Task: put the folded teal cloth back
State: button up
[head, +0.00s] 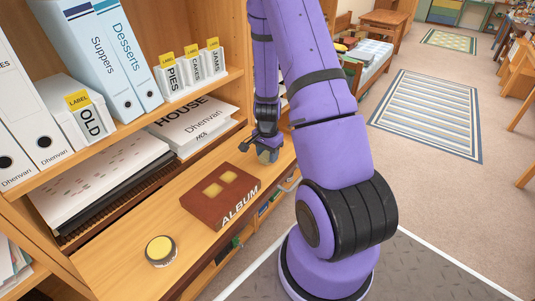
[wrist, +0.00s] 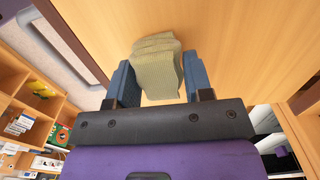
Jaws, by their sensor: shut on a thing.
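My gripper (wrist: 158,72) is shut on a folded, ribbed cloth (wrist: 158,60) in the wrist view. The cloth looks yellow-green rather than teal, and it sits between the two blue-grey fingers. In the head view my gripper (head: 265,150) points down over the wooden shelf top, behind the album, with a small part of the cloth (head: 268,156) showing at its fingers. I cannot tell whether the cloth touches the wood. No other folded cloth shows on the shelf.
A brown album (head: 200,207) and a round yellow-topped tin (head: 160,251) lie on the wooden shelf top (head: 125,245). Stacked papers (head: 190,130) stand behind them. Binders (head: 85,55) and labelled holders (head: 185,75) fill the shelf above. Bare wood lies between tin and album.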

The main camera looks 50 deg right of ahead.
jog(key=shift+f, duration=0.2)
jog(key=o, duration=1)
jog(key=shift+o, duration=0.2)
notch_tip(320, 180, up, 11)
jog(key=shift+f, duration=0.1)
